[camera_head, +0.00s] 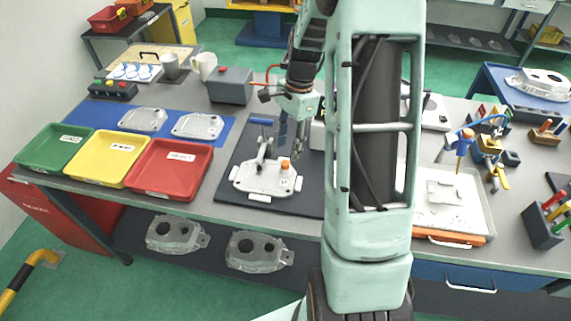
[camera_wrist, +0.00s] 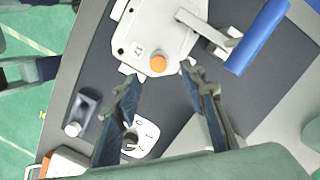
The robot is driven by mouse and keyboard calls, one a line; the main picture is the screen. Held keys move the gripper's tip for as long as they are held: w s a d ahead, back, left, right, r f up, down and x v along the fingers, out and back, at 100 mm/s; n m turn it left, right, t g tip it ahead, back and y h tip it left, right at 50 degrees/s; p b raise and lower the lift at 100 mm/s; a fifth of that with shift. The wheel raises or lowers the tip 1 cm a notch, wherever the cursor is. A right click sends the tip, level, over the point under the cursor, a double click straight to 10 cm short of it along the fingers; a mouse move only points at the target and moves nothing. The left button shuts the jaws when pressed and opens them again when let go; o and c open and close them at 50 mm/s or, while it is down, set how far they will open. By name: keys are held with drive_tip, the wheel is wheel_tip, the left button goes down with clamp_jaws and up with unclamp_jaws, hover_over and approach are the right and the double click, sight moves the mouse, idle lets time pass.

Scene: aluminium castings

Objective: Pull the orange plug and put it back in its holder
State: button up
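The orange plug (camera_head: 285,164) sits upright in the white aluminium casting (camera_head: 256,181), which lies on a dark mat. In the wrist view the plug (camera_wrist: 158,63) shows as an orange disc near the casting's (camera_wrist: 150,28) edge. My gripper (camera_head: 290,138) is above the plug. In the wrist view its two fingers (camera_wrist: 161,75) are spread apart with nothing between them, the plug showing just beyond their tips. A white piece with dark round marks (camera_wrist: 141,138) lies partly behind the fingers. I cannot tell which thing is the plug's holder.
A clamp with a blue handle (camera_wrist: 257,36) stands beside the casting. A dark block with a white knob (camera_wrist: 80,112) is on the mat's other side. Red (camera_head: 170,170), yellow (camera_head: 103,158) and green (camera_head: 52,149) trays stand left. My arm hides part of the bench.

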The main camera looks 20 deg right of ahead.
sight(285, 163)
drive_tip(key=f, duration=0.3)
drive_tip(key=a+f+p, duration=0.1)
drive_tip(key=f, duration=0.1)
drive_tip(key=shift+s+f, duration=0.1)
drive_tip(key=shift+s, duration=0.15)
drive_tip(key=c, duration=0.8)
